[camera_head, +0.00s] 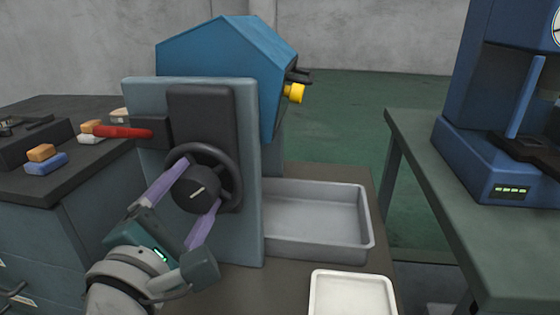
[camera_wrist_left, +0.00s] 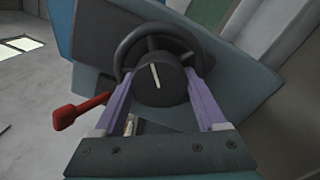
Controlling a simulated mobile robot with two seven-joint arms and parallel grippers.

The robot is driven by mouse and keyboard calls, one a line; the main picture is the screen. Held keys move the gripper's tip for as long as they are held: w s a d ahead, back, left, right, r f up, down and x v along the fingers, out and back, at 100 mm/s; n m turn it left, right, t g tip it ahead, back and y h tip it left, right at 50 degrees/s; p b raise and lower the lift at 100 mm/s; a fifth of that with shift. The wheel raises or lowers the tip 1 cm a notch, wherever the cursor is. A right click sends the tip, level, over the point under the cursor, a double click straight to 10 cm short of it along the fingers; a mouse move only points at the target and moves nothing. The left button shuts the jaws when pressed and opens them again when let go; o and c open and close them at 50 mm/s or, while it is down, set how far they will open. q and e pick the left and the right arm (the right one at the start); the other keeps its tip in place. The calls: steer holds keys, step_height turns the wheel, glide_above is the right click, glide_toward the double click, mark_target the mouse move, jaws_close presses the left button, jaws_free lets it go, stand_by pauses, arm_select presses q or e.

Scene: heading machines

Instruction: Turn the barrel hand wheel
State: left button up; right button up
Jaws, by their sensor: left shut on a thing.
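The barrel hand wheel is a dark ring (camera_head: 233,168) with a round black hub knob (camera_head: 197,188) bearing a pale line, on the front of the blue-grey machine panel (camera_head: 146,95). My left gripper (camera_head: 191,192) has its two purple fingers on either side of the hub and is shut on it. In the left wrist view the hub (camera_wrist_left: 160,82) sits between the fingertips (camera_wrist_left: 160,84), and its pale line is close to upright, tilted slightly. The wheel rim (camera_wrist_left: 128,47) shows behind the hub. My right gripper is not in view.
A red lever (camera_head: 122,132) sticks out left of the wheel, and it shows in the left wrist view (camera_wrist_left: 78,112). A grey metal tray (camera_head: 318,248) and a white tray (camera_head: 352,281) lie to the right. A blue press (camera_head: 468,160) stands on the right-hand table.

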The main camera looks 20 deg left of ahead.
arm_select(q)
steer(key=m+p, duration=0.1)
steer(key=m, duration=0.2)
steer(key=m+p, duration=0.1)
steer(key=m, duration=0.2)
steer(key=shift+r+m, duration=0.2)
steer(key=shift+m, duration=0.1)
steer(key=m+p, duration=0.2)
steer(key=m, duration=0.4)
steer(key=shift+r, duration=0.1)
steer(key=m+p, duration=0.2)
steer(key=m, duration=0.5)
steer(key=shift+d, duration=0.1)
steer(key=m+p, duration=0.1)
steer(key=m, duration=0.2)
steer(key=shift+h, duration=0.3)
steer(key=shift+d+m, duration=0.1)
steer(key=shift+m, duration=1.5)
steer(key=o, duration=1.3)
